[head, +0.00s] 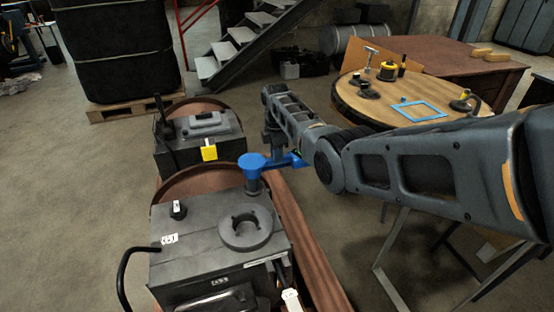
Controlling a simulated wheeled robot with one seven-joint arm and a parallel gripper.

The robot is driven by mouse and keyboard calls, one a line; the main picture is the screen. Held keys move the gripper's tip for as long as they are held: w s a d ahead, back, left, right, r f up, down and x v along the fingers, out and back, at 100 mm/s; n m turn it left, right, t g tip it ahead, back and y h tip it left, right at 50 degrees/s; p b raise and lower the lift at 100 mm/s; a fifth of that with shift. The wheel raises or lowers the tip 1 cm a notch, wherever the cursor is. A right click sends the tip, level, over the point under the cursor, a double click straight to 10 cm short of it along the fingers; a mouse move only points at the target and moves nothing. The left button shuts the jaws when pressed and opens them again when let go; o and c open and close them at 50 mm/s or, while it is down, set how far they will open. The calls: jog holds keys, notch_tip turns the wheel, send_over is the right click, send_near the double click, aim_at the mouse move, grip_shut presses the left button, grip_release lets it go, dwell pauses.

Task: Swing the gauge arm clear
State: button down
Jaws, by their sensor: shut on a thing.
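The blue gauge arm (285,163) shows in the head view near the middle. Its round blue end (252,162) sits over a short grey post at the back right of the near grey engine block (205,245). Its bar reaches right, past the block's edge. My gripper (271,153) comes down from above and is shut on the blue bar, just right of the round end. The fingertips are small and dark here, and the bar's far end is partly hidden by my arm.
A dark ring (246,230) lies on top of the near block. A second grey block (200,140) with a yellow tag (209,149) stands behind. A round wooden table (400,110) with tools and a blue frame (419,111) stands right, behind my arm. Open floor lies left.

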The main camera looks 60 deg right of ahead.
jog(key=shift+w, duration=0.15)
dwell(0.3)
jog(key=c, duration=1)
grip_release()
jog(key=shift+r+p, duration=0.35)
jog(key=shift+r, duration=3.6)
